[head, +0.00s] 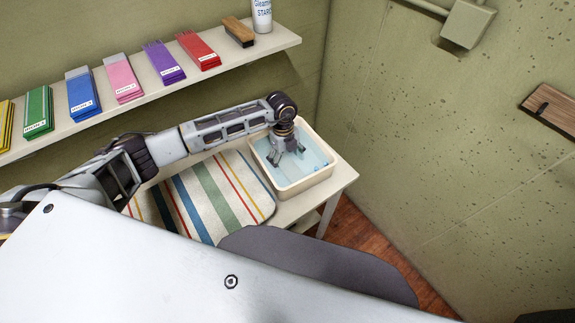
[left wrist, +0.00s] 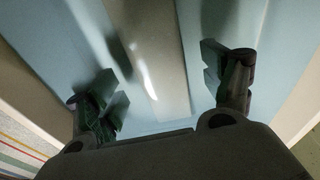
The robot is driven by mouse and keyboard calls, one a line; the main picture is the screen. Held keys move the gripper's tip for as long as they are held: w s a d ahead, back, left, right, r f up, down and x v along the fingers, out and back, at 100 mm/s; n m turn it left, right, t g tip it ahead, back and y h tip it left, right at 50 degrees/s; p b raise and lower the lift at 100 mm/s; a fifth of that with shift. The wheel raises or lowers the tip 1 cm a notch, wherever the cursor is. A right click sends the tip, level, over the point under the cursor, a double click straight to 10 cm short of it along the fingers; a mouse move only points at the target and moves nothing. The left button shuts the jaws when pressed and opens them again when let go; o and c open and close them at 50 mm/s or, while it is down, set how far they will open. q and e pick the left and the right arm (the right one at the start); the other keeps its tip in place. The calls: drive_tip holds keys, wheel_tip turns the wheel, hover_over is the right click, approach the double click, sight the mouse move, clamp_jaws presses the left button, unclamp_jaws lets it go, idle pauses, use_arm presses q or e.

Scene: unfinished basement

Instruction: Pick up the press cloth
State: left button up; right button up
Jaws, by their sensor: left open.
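My left gripper (head: 288,155) reaches down into a cream basin (head: 303,185) at the right end of the table. Its fingers are open and spread wide in the left wrist view (left wrist: 163,82). Below them is a light blue surface (left wrist: 60,55) with a pale grey-beige band (left wrist: 158,60) running between the fingers. I cannot tell for sure whether this blue surface is the press cloth or water. In the head view the basin's inside (head: 312,160) is light blue, partly hidden by my gripper. Nothing is visibly gripped. My right gripper is out of view.
A striped mat (head: 212,197) lies on the white table (head: 343,176), left of the basin. A wall shelf (head: 150,92) behind holds several coloured folded cloths, a wooden brush (head: 239,32) and a starch can (head: 262,15). Speckled green walls close off the back and right.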

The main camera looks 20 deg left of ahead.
use_arm(q)
drive_tip(key=shift+f, duration=0.6)
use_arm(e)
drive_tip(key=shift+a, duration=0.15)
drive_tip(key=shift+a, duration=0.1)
use_arm(q)
drive_tip(key=c, duration=1.1)
